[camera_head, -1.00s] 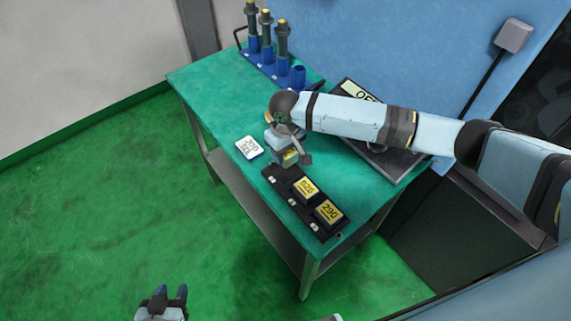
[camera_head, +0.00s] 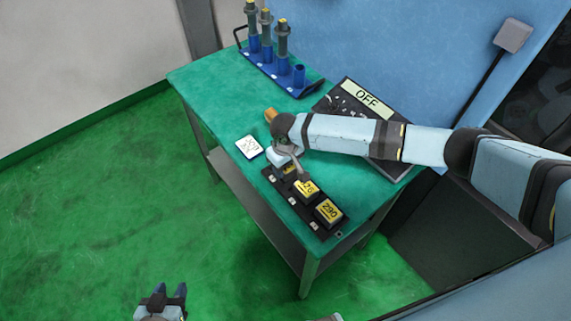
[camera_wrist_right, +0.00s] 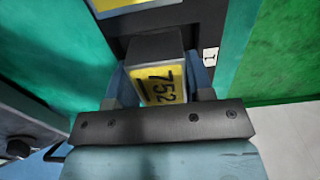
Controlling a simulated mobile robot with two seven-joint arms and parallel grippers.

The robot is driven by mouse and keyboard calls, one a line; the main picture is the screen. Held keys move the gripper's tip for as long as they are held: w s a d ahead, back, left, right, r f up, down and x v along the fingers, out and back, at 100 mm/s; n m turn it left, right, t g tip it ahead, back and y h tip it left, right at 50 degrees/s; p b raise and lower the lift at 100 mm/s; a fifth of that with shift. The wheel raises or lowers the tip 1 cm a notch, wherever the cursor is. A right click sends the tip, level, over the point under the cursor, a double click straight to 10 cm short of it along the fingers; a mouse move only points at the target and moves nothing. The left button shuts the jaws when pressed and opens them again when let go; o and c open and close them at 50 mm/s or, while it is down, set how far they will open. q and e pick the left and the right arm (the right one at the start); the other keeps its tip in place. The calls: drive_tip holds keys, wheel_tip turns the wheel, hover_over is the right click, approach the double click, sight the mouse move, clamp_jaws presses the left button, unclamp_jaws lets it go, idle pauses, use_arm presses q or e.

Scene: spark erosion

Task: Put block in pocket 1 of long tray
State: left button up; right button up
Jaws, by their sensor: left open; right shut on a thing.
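My right gripper (camera_head: 288,168) is shut on a dark block with a yellow label (camera_wrist_right: 165,86), which reads 752 in the right wrist view. It holds the block at the far left end of the black long tray (camera_head: 317,228). I cannot tell whether the block touches the pocket floor. Two other yellow-labelled blocks sit in the tray: a middle one (camera_head: 307,189), partly covered by my gripper, and one marked 290 (camera_head: 329,211) at the near end. My left gripper (camera_head: 170,291) is open and empty, low over the floor, away from the table.
A white card (camera_head: 249,147) lies left of the tray on the green table (camera_head: 215,85). A blue rack (camera_head: 262,68) with several dark holders stands at the back. A dark device with an OFF display (camera_head: 366,95) lies behind my right forearm.

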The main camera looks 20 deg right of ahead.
drive_tip(key=o, duration=1.1)
drive_tip(key=shift+c, duration=0.2)
drive_tip(key=shift+w+r, duration=0.15)
drive_tip(key=shift+r, duration=0.15)
drive_tip(key=shift+o, duration=0.2)
wheel_tip(320, 180, up, 12)
drive_tip(key=shift+b, duration=0.35)
drive_tip(key=shift+s+f, duration=0.1)
drive_tip(key=shift+s, duration=0.1)
